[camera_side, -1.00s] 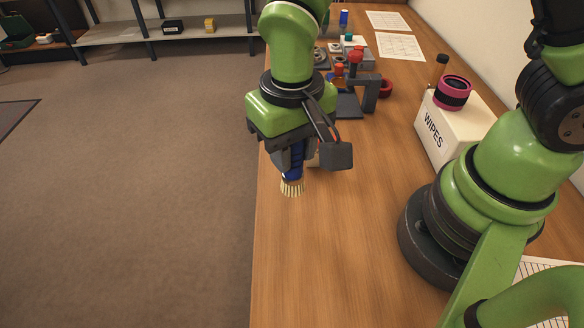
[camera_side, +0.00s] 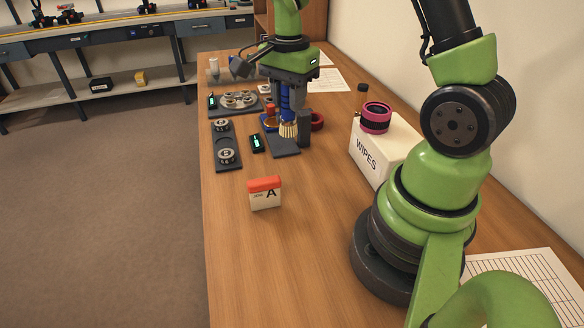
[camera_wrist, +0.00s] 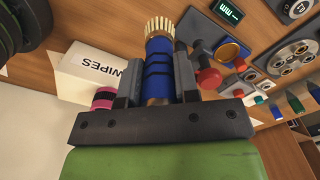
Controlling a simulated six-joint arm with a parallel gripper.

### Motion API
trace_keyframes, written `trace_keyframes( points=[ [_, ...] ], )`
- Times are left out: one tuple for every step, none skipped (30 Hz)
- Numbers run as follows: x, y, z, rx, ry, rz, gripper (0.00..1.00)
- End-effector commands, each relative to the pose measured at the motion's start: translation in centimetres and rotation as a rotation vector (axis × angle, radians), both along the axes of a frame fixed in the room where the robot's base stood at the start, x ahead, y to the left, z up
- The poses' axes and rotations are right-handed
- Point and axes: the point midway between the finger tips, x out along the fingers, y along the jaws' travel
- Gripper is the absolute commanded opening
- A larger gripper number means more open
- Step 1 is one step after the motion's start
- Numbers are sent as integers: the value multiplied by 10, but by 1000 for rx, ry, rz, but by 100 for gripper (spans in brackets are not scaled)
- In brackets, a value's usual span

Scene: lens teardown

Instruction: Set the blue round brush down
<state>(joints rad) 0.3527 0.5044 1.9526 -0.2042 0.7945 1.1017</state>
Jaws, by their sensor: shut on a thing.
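My gripper (camera_side: 288,98) is shut on the blue round brush (camera_side: 285,97) over the far part of the bench. The brush hangs upright with its pale bristles downward, in front of a dark grey stand (camera_side: 281,147). I cannot tell whether the bristles touch anything. In the wrist view my gripper (camera_wrist: 155,78) has a finger on each side of the blue brush handle (camera_wrist: 158,68). The bristles stick out beyond the fingertips there. Part of the handle is hidden by the gripper.
A red-topped box marked A (camera_side: 265,194) stands nearer on the bench. Dark trays with round parts (camera_side: 226,168) and a small display (camera_side: 255,143) lie left. The WIPES box (camera_side: 378,150) carries a magenta ring (camera_side: 376,117).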

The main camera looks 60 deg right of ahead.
Motion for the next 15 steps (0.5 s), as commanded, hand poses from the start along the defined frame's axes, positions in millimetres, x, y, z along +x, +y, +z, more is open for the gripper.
trace_keyframes(
  points=[
    [-2, -6, -1, 0, 0, -35, 5],
    [-2, -9, -3, 0, 1, -47, 5],
    [-3, -11, -7, 0, 2, -59, 5],
    [-4, -11, -12, 2, 5, -65, 5],
    [-4, -12, -18, 2, 6, -67, 5],
    [-5, -11, -26, 3, 8, -69, 5],
    [-4, -11, -32, 3, 7, -69, 5],
    [-4, -11, -38, 3, 7, -68, 5],
    [-4, -11, -44, 2, 6, -67, 5],
    [-4, -11, -48, 2, 5, -66, 5],
    [-4, -11, -52, 2, 5, -67, 5],
    [-4, -11, -56, 1, 3, -66, 5],
    [-4, -11, -58, 1, 3, -67, 5],
    [-4, -11, -61, 1, 3, -66, 5],
    [-4, -11, -66, 1, 4, -66, 5]
  ],
)
